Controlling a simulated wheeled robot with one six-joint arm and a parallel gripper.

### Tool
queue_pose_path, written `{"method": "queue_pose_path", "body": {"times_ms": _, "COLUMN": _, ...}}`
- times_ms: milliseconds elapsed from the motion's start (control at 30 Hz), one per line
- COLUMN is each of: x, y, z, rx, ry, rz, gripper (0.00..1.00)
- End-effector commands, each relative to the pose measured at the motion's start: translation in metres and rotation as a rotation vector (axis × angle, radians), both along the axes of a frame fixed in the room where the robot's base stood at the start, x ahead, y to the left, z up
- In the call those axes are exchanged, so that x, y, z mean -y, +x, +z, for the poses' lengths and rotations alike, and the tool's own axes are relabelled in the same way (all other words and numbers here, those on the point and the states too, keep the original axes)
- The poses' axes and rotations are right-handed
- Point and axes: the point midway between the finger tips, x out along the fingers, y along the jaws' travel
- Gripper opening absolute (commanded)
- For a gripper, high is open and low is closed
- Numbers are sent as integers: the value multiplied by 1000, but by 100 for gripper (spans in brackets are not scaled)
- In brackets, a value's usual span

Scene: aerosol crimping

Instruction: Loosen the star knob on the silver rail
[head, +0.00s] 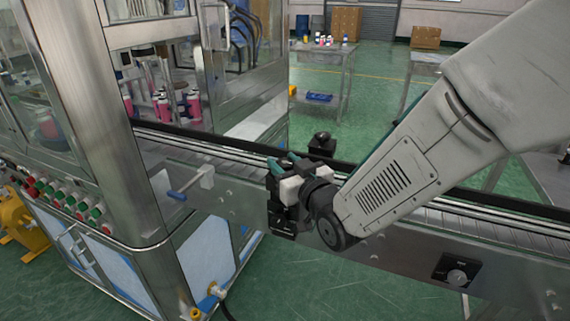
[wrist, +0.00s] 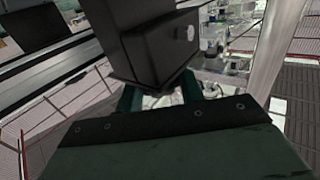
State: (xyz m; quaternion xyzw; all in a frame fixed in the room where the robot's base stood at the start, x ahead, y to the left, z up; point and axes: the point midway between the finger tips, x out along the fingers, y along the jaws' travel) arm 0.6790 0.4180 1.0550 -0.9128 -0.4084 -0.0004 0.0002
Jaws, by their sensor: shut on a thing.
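My gripper (head: 281,168) is at the near side rail of the conveyor, left of the picture's middle. Its green fingers also show in the wrist view (wrist: 161,92), below a black block (wrist: 155,48) with a small silver spot on its face. The fingers are closed around the star knob, which is largely hidden by the block and the gripper. In the head view a black bracket (head: 283,220) shows just under the gripper on the silver rail (head: 238,200). I cannot tell how far the knob is turned.
A blue-handled lever (head: 186,189) sticks out from the rail to the left. Another black bracket with a round knob (head: 457,276) is on the rail at right. A black post (head: 321,146) stands across the belt. The machine cabinet (head: 105,175) with pink cans inside fills the left.

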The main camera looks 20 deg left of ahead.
Motion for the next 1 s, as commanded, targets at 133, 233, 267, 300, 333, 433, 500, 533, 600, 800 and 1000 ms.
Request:
{"method": "queue_pose_path", "body": {"times_ms": 133, "x": 1, "y": 1, "z": 1, "rx": 1, "ry": 0, "rz": 50, "gripper": 15}}
{"method": "queue_pose_path", "body": {"times_ms": 233, "x": 1, "y": 0, "z": 0, "rx": 0, "ry": 0, "rz": 63, "gripper": 15}}
{"method": "queue_pose_path", "body": {"times_ms": 267, "x": 0, "y": 0, "z": 0, "rx": 0, "ry": 0, "rz": 63, "gripper": 15}}
{"method": "queue_pose_path", "body": {"times_ms": 300, "x": 0, "y": 0, "z": 0, "rx": 0, "ry": 0, "rz": 63, "gripper": 15}}
{"method": "queue_pose_path", "body": {"times_ms": 333, "x": 0, "y": 0, "z": 0, "rx": 0, "ry": 0, "rz": 63, "gripper": 15}}
{"method": "queue_pose_path", "body": {"times_ms": 433, "x": 0, "y": 0, "z": 0, "rx": 0, "ry": 0, "rz": 62, "gripper": 15}}
{"method": "queue_pose_path", "body": {"times_ms": 500, "x": 0, "y": 0, "z": 0, "rx": 0, "ry": 0, "rz": 62, "gripper": 49}}
{"method": "queue_pose_path", "body": {"times_ms": 533, "x": 0, "y": 0, "z": 0, "rx": 0, "ry": 0, "rz": 62, "gripper": 57}}
{"method": "queue_pose_path", "body": {"times_ms": 600, "x": 0, "y": 0, "z": 0, "rx": 0, "ry": 0, "rz": 62, "gripper": 59}}
{"method": "queue_pose_path", "body": {"times_ms": 800, "x": 1, "y": 0, "z": 0, "rx": -1, "ry": -1, "rz": 62, "gripper": 59}}
{"method": "queue_pose_path", "body": {"times_ms": 1000, "x": 15, "y": -11, "z": 0, "rx": -1, "ry": -2, "rz": 61, "gripper": 59}}
